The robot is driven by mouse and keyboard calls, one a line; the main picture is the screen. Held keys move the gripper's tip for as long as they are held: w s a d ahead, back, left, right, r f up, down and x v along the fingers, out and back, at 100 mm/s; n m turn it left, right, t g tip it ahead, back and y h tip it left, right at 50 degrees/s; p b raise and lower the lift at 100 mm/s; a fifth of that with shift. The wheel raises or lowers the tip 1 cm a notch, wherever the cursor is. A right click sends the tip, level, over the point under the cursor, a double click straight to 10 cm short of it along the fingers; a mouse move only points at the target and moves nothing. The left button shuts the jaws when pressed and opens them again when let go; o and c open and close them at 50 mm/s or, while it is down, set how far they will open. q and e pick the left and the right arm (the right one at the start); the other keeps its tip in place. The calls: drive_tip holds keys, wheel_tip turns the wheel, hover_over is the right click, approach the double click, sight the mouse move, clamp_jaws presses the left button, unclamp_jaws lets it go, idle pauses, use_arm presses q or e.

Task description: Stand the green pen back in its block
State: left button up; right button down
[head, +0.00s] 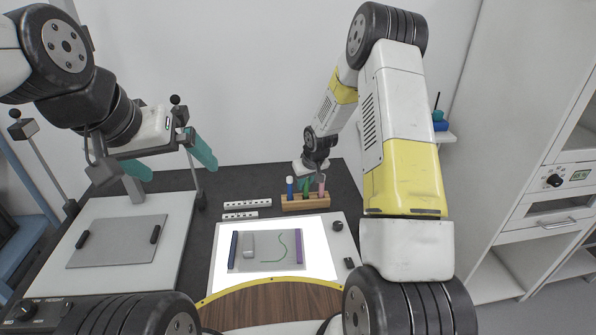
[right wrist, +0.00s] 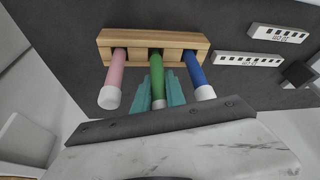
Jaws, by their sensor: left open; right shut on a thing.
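The wooden block (head: 300,204) stands at the back of the table, beyond the lit panel. In the right wrist view the block (right wrist: 175,41) holds a pink pen (right wrist: 116,72) and a blue pen (right wrist: 194,70) in its outer places. The green pen (right wrist: 156,72) is between them, its far end at the block's middle place; I cannot tell how deep it sits. My right gripper (right wrist: 158,90) is shut on the green pen near its white end. My left gripper (head: 172,162) is open and empty, high above the left board, far from the block.
A lit white panel (head: 223,279) carries a grey sheet with a green curved line (head: 277,249) and a small grey piece (head: 249,245). Two white scale bars (head: 247,203) lie left of the block. A grey plate (head: 117,243) with black grips lies on the left board.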

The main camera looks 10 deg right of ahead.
drive_tip(key=shift+f, duration=0.75)
drive_tip(key=c, duration=1.3)
unclamp_jaws()
drive_tip(key=shift+o, duration=0.5)
drive_tip(key=o, duration=0.5)
drive_tip(key=shift+r, duration=3.5)
